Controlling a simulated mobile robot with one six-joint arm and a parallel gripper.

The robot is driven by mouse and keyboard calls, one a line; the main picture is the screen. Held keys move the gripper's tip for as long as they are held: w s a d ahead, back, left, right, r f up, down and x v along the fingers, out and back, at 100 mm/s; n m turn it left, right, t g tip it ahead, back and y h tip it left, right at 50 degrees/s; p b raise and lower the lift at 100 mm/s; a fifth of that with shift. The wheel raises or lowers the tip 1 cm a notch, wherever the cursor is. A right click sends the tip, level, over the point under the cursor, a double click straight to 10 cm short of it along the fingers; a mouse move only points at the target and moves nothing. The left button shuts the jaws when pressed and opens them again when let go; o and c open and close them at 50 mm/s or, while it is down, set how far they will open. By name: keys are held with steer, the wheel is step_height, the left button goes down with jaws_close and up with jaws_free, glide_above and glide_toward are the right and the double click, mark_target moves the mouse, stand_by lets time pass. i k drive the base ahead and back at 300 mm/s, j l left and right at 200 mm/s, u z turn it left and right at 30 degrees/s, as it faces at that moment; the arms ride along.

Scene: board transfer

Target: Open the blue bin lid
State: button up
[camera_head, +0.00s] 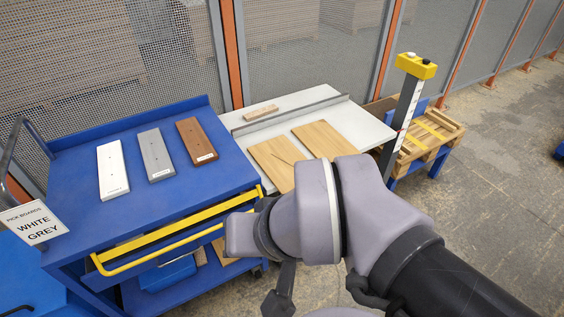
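A flat blue surface (22,272) shows at the bottom left corner beside the cart, with a dark curved piece at the picture's edge. It may be the blue bin lid, but most of it is cut off, so I cannot tell whether it is open or shut. My arm comes in from the bottom right, its grey wrist in front of the cart's right side. A dark part hanging below the wrist looks like my gripper (278,301). It is apart from the blue surface, and its fingers cannot be made out.
The blue cart (80,165) holds a white board (112,169), a grey board (156,155) and a brown board (196,140). A sign (33,224) reads "PICK BOARDS WHITE GREY". A yellow-edged drawer (170,240) sticks out. A white table (353,128), a post (402,120) and pallets (428,137) stand right.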

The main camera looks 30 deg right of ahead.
mark_target(26, 290)
steer(key=u, duration=1.4)
steer(key=i+j, duration=0.1)
steer(key=i, duration=0.75)
steer(key=i+j+z, duration=0.15)
steer(key=i, duration=0.65)
steer(key=l, duration=0.05)
